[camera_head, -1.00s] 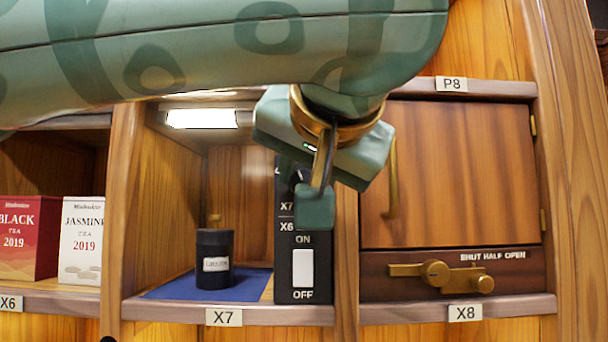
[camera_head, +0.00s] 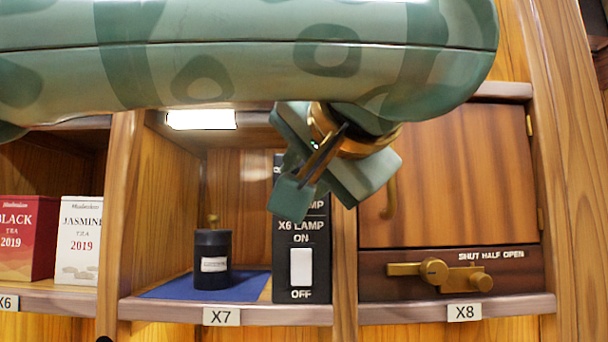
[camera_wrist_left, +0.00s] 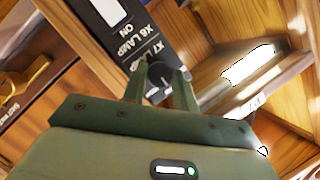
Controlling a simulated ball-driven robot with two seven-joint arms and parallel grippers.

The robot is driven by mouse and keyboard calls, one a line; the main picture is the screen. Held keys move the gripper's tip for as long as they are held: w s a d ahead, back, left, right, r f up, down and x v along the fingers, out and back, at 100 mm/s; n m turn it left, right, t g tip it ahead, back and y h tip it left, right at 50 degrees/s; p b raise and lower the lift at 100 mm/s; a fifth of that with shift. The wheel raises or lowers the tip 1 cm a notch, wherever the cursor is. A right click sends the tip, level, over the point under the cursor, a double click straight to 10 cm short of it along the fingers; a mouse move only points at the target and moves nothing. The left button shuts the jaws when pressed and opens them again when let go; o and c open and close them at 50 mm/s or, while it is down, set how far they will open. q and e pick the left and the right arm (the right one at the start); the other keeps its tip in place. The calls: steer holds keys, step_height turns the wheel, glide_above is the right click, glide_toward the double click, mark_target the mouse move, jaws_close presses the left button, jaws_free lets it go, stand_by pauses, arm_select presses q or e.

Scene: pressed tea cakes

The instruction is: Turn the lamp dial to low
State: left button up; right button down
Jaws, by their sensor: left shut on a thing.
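The black lamp panel (camera_head: 302,235) stands at the right side of cubby X7, with a white ON/OFF rocker (camera_head: 301,267) low on it. The dark lamp dial (camera_wrist_left: 158,72) shows in the left wrist view, between my left gripper's (camera_wrist_left: 160,82) fingertips, on the panel beside the X7 LAMP lettering. The left gripper is shut on this dial and tilted. In the head view the gripper (camera_head: 308,178) hides the dial and the panel's upper part, so its setting cannot be read. A lamp (camera_head: 201,119) glows under the cubby's top. My right gripper is not in view.
A black canister (camera_head: 213,259) stands on a blue mat (camera_head: 160,291) left of the panel. Tea boxes, red (camera_head: 28,238) and white (camera_head: 79,240), stand in X6. Right of the panel are a closed wooden door (camera_head: 450,180) and a brass latch (camera_head: 433,270).

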arm_select(q)
steer(key=o, duration=1)
steer(key=shift+c, duration=0.2)
steer(key=b+v, duration=0.3)
steer(key=v, duration=1.3)
steer(key=shift+s, duration=0.15)
steer(key=shift+d, duration=0.15)
